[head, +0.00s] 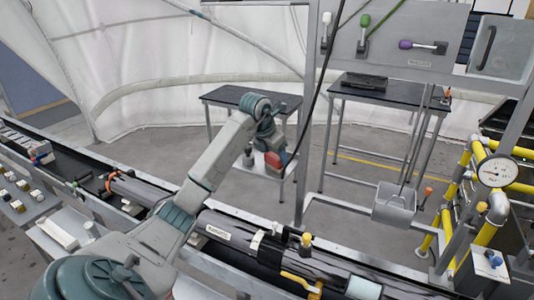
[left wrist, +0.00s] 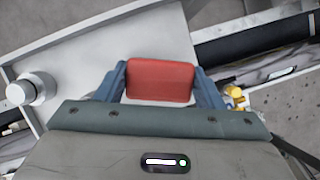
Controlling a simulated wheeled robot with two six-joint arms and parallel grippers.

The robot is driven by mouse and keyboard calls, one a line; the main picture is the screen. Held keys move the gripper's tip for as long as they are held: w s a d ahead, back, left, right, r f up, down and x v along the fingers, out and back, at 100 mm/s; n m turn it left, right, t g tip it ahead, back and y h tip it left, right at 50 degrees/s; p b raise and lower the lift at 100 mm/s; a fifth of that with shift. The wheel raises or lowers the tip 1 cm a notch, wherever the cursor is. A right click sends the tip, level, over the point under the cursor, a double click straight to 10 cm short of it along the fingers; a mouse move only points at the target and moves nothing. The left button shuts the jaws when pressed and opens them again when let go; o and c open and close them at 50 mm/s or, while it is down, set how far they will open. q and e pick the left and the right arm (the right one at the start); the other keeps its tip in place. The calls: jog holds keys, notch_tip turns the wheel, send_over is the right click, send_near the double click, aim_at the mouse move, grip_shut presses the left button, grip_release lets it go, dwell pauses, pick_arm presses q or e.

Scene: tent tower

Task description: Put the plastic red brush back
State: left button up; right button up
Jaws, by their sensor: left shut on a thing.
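My left gripper (head: 279,157) is shut on a red block-shaped thing, which I take to be the red brush (head: 273,160). It hangs in the air in front of the back tables. In the left wrist view the red brush (left wrist: 160,80) sits between the two blue-grey fingers, with a pale part below its red face; its handle cannot be made out. The grey board (head: 400,20) at the top right carries a white brush (head: 326,30), a green brush (head: 364,22) and a purple brush (head: 415,45). My right gripper is not in view.
A dark-topped table (head: 390,92) stands under the board, and a smaller table (head: 225,97) is left of it. A grey post stands between them. A grey dustpan (head: 395,203), a gauge (head: 497,171) and yellow pipes are at the right. A long dark pipe (head: 235,238) crosses in front.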

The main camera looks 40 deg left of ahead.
pick_arm(q)
jog(key=o, duration=0.5)
jog(key=shift+s+a+f, duration=0.15)
jog(key=shift+s+a, duration=0.05)
jog(key=shift+a, duration=0.35)
jog(key=o, duration=0.4)
jog(key=shift+w+d, duration=0.15)
jog(key=shift+d, duration=0.1)
jog(key=shift+w+d, duration=0.2)
jog(key=shift+d, duration=0.05)
jog(key=shift+w+d, duration=0.1)
jog(key=shift+d, duration=0.05)
jog(key=shift+r, duration=0.2)
jog(key=shift+s+a+r+b, duration=0.25)
jog(key=shift+s+a+b, duration=0.05)
jog(key=shift+s+b, duration=0.1)
jog(key=v, duration=1.1)
jog(key=shift+d+r+p, duration=0.1)
jog(key=shift+p, duration=0.3)
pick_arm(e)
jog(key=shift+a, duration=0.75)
pick_arm(q)
jog(key=shift+w, duration=0.15)
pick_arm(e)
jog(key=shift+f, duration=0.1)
